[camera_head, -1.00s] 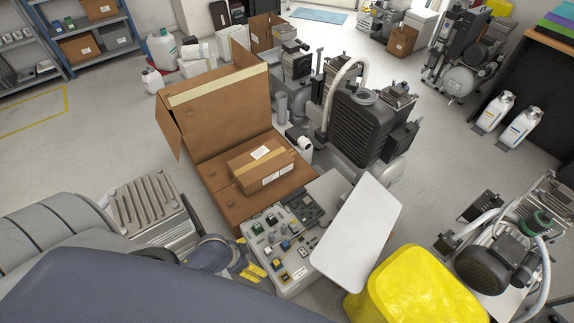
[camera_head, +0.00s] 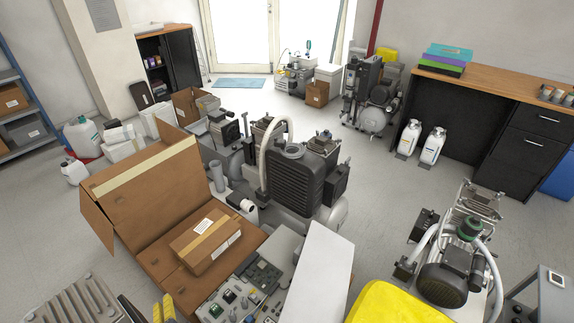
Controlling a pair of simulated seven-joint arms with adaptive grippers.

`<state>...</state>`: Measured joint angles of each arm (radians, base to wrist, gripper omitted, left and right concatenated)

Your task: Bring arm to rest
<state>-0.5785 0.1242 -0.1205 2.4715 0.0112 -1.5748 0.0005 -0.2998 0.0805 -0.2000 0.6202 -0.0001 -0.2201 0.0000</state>
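Neither of my grippers can be made out in the head view. A dark piece (camera_head: 130,309) and a yellow piece (camera_head: 165,308) are cut off by the bottom edge at the left; I cannot tell what they belong to. A cardboard box (camera_head: 206,240) with a label and tape sits on the flap of a larger open carton (camera_head: 146,187). A control panel (camera_head: 240,292) with buttons lies in front of it, beside a white board (camera_head: 322,275).
A dark ribbed compressor (camera_head: 296,181) with a white hose stands behind the board. A yellow container (camera_head: 400,305) and another compressor (camera_head: 443,285) are at the lower right. A grey ribbed part (camera_head: 75,305) is at the lower left. Grey floor (camera_head: 400,195) is open at the right.

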